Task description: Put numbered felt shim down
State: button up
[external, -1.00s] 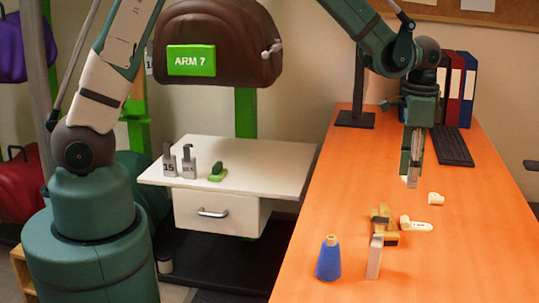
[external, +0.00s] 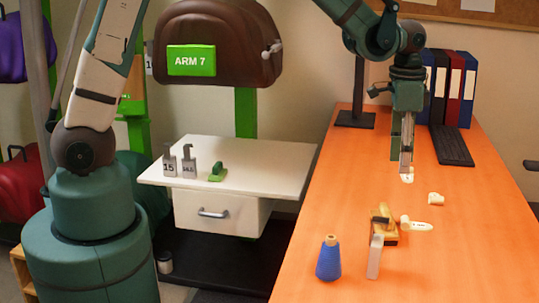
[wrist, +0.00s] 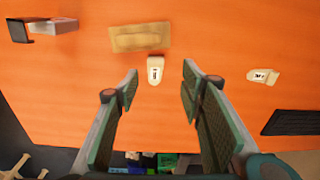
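My gripper (external: 406,163) hangs over the orange table, pointing down. In the wrist view its two fingers (wrist: 160,78) stand apart. A pale tongue-shaped shim with a dark number mark (wrist: 155,70) shows in the gap between them, not touching either finger; the number is too small to read. A second marked shim (wrist: 263,76) lies to the right. In the external view, one pale piece (external: 408,176) shows just below the fingertips, another (external: 435,198) lies farther right, and a third (external: 416,225) lies beside a wooden block (external: 391,222). I cannot tell which of these matches each wrist-view shim.
The wooden block also shows in the wrist view (wrist: 140,37). A grey metal block (external: 375,258) and a blue thread cone (external: 328,260) stand toward the front. A keyboard (external: 452,146) and binders (external: 453,88) are at the back. A white side table (external: 255,165) stands to the left.

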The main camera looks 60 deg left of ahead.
jog(key=s+a+r+n+t, duration=0.3)
jog(key=s+a+r+n, duration=0.1)
jog(key=s+a+r, duration=0.95)
jog(key=s+a+r+n+t, duration=0.1)
jog(key=s+a+n, duration=0.1)
jog(key=s, duration=0.6)
jog(key=s+a+r+n+t, duration=0.1)
jog(key=s+a+n+t, duration=0.1)
jog(key=s+a, duration=0.3)
jog(key=shift+s+a+r+t, duration=0.2)
jog(key=shift+s+r+t, duration=0.15)
jog(key=shift+s, duration=1.45)
jog(key=shift+o, duration=0.8)
jog(key=shift+w, duration=0.15)
